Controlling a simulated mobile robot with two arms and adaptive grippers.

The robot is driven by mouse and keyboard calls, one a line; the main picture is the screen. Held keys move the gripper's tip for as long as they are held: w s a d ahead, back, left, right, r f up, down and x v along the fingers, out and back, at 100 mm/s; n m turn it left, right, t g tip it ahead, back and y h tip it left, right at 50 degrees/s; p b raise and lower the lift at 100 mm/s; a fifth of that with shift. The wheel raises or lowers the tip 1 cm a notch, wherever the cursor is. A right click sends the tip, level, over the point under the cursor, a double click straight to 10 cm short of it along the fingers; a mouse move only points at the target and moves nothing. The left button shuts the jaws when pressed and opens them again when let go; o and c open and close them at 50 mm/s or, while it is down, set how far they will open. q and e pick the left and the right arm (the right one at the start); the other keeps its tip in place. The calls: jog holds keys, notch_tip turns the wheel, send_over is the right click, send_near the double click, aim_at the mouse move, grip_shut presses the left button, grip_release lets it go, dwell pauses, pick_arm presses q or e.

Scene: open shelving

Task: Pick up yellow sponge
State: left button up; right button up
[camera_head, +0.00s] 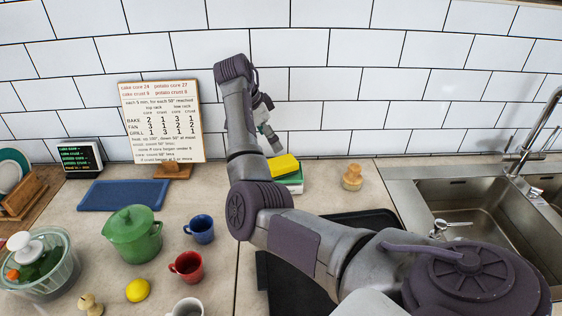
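The yellow sponge (284,164) lies on top of a green and white item (291,184) on the counter near the tiled wall. My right arm comes in from the lower right and bends up in front of the wall. My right gripper (272,143) points down just above the sponge, at its upper left. The gripper is small and partly hidden by the arm, so I cannot tell if its fingers are open or touch the sponge. The arm covers the left side near the sponge. My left gripper is not in view.
A wooden brush (352,177) stands right of the sponge, then the sink (470,205) and faucet (535,130). A recipe board (161,122) leans at the wall. A green pot (133,234), blue mug (200,229) and red mug (187,267) stand at left. A dark tray (372,221) lies below.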

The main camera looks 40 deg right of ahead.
send_over(281, 162)
jog(key=a, duration=0.2)
jog(key=f, duration=0.4)
jog(key=shift+w+d+f+p, duration=0.1)
jog(key=shift+w+d+p, duration=0.1)
jog(key=shift+p, duration=0.1)
jog(key=shift+d+f, duration=0.25)
jog(key=shift+f, duration=0.25)
jog(key=p+x, duration=0.1)
jog(key=x, duration=0.3)
jog(key=shift+a+f+p, duration=0.1)
jog(key=shift+f+p, duration=0.1)
jog(key=shift+p, duration=0.15)
jog(key=shift+f, duration=0.4)
jog(key=shift+w, duration=0.1)
jog(key=shift+c, duration=0.3)
